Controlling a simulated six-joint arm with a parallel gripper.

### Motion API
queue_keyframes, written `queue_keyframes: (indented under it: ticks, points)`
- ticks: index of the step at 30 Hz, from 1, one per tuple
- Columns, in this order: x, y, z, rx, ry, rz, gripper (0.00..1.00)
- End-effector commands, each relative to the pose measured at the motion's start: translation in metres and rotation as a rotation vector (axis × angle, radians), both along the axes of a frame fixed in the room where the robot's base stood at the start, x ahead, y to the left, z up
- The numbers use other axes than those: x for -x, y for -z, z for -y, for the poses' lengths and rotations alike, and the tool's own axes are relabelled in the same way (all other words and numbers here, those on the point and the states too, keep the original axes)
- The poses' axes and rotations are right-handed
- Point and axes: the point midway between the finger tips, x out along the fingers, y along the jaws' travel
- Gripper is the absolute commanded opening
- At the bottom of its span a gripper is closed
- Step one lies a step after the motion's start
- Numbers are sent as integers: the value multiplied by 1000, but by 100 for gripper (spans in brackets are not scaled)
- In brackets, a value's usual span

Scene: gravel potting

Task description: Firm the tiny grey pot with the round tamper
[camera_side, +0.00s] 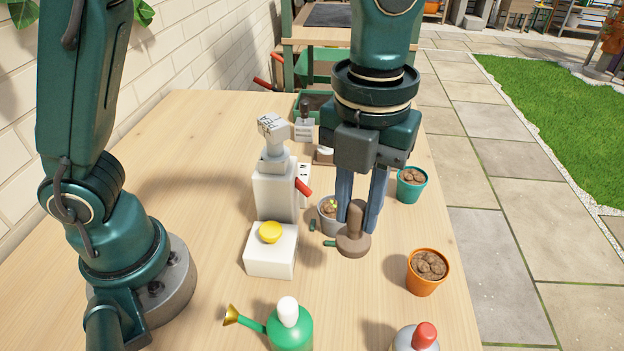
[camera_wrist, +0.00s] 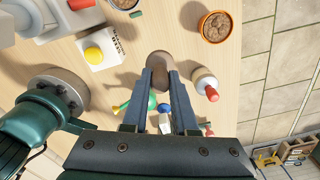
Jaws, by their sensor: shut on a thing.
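The round tamper (camera_side: 353,243), brown with an upright handle and a wide round foot, hangs below my gripper (camera_side: 358,212). My gripper is shut on its handle. In the wrist view the tamper (camera_wrist: 160,62) sits between the two blue-grey fingers. The tiny grey pot (camera_side: 328,220) is just behind and left of the tamper in the side view, partly hidden by a finger, with something yellow-green in its top. At the top edge of the wrist view a grey pot rim (camera_wrist: 124,3) shows only in part. The tamper's foot appears apart from the pot.
An orange pot (camera_side: 427,272) and a teal pot (camera_side: 411,184) of soil stand to the right. A white machine with a yellow button (camera_side: 270,232) and red lever stands left. A green can (camera_side: 289,329) and a red-capped bottle (camera_side: 415,337) are in front. Small green pieces lie near the tamper.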

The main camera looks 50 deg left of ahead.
Motion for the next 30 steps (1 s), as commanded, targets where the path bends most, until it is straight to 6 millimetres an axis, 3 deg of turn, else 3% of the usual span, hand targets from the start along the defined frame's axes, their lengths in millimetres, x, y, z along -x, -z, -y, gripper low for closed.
queue_keyframes:
  ticks: [6, 13, 30]
  points:
    - [-38, -4, -50, -3, -253, 0, 0]
    - [-58, -5, -91, -2, -412, 3, 0]
    - [-59, 32, -98, -4, -433, -1, 0]
